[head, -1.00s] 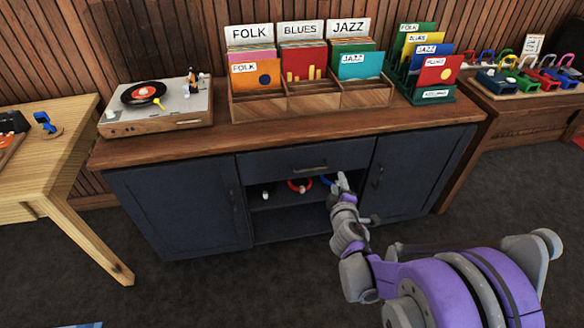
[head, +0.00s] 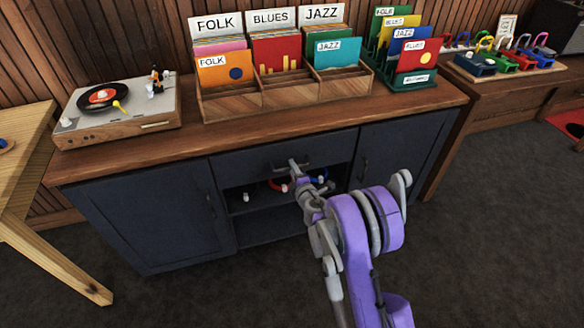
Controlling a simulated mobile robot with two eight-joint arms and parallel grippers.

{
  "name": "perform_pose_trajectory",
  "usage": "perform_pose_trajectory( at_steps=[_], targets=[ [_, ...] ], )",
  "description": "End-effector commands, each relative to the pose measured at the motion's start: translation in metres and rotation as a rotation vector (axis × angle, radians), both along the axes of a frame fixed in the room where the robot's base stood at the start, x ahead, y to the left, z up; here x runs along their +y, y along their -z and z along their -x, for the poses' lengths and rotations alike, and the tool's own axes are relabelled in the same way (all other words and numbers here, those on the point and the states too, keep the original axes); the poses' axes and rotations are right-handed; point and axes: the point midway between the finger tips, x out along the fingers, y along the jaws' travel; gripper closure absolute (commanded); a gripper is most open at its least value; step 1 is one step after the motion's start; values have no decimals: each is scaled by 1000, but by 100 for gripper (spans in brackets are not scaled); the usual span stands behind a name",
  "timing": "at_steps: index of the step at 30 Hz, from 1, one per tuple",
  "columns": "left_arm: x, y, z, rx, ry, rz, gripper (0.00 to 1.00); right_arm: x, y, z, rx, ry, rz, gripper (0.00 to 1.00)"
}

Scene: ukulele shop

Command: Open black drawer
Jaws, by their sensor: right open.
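The black drawer (head: 243,165) is a dark blue-black panel at the top centre of the cabinet under the wooden counter. It looks closed, flush with the cabinet front. Its bar handle (head: 283,168) is partly hidden behind my right gripper. My right gripper (head: 296,165) is open and empty, with its fingertips in front of the drawer at the handle. I cannot tell whether the fingers touch the handle. My left gripper is not in view.
The counter carries a turntable (head: 118,108), a wooden record crate (head: 232,105) and a green record rack (head: 411,82). Floor in front is clear.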

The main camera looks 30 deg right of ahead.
Motion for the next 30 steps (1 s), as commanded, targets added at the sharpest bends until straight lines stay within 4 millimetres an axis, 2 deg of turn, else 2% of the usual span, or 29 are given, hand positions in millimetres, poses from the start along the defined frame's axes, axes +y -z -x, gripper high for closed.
perform_pose_trajectory(
  at_steps=[6, 14, 21, 22, 30],
  targets=[
    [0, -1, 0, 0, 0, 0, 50, -4, 3, -15, 0, 0, 0, 55],
    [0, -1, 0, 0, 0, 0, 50, -4, 3, -16, 0, 1, 0, 55],
    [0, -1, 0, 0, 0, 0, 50, -4, 3, -16, 0, 1, 0, 97],
    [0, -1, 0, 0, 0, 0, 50, -4, 3, -16, 0, 1, 0, 100],
    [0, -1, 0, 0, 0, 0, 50, -4, 3, -16, 0, 1, -1, 100]
  ],
)
